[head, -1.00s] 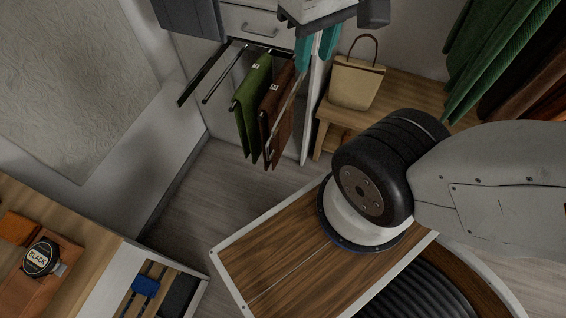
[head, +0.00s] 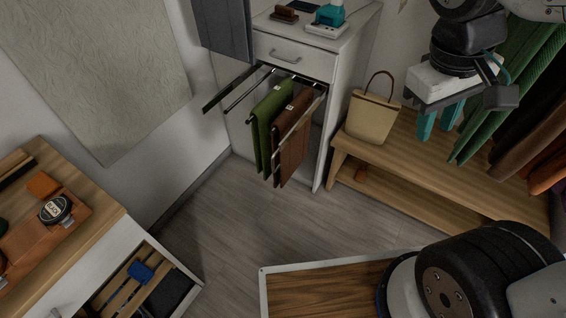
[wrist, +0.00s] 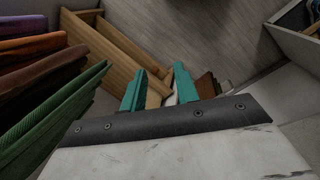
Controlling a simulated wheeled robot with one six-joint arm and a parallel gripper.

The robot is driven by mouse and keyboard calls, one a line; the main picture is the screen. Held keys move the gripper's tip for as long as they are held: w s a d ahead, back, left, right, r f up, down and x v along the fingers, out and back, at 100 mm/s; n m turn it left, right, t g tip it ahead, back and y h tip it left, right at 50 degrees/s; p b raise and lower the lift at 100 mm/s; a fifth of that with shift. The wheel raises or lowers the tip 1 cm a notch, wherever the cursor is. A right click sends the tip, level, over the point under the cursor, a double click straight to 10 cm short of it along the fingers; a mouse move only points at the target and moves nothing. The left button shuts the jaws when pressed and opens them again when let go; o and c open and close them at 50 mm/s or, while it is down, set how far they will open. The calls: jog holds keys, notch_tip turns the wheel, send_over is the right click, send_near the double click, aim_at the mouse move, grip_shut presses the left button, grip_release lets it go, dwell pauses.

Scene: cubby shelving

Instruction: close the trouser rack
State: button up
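The trouser rack (head: 241,88) is pulled out of the white cabinet (head: 332,100), below a closed drawer, its dark rails sticking out into the room. Green trousers (head: 265,125) and brown trousers (head: 292,140) hang on its right part; the left bars are bare. My gripper (head: 438,121), with teal fingers, is to the right of the rack, near the bench and hanging clothes, not touching the rack. In the wrist view the fingers (wrist: 158,88) are apart and empty, with the brown trousers (wrist: 206,86) showing beyond the right finger.
A cream handbag (head: 371,117) stands on a wooden bench (head: 400,165) between rack and gripper. Green and brown clothes (head: 515,95) hang at the right. An open drawer (head: 140,285) juts out at lower left. Grey floor (head: 225,215) in front of the rack is clear.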

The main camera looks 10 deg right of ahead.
jog(key=w+a+f+n+t+h, duration=0.2)
jog(key=w+a+f+n+h, duration=0.2)
jog(key=w+f+n, duration=0.3)
jog(key=w+a+f+n+t+h, duration=0.1)
jog(key=w+a+f+n+h, duration=0.4)
jog(key=w, duration=0.5)
jog(key=w+a+f+n+t+y, duration=0.1)
jog(key=a+f+n+t+y, duration=0.3)
jog(key=a+f+n, duration=0.65)
jog(key=a+f+n+t+y, duration=0.1)
jog(key=a+f+n+t, duration=0.5)
jog(key=f, duration=0.7)
jog(key=shift+g, duration=0.3)
jog(key=x, duration=0.3)
jog(key=a+x, duration=0.1)
jog(key=x, duration=0.3)
jog(key=shift+w+f, duration=0.2)
jog(key=shift+w, duration=0.1)
grip_shut()
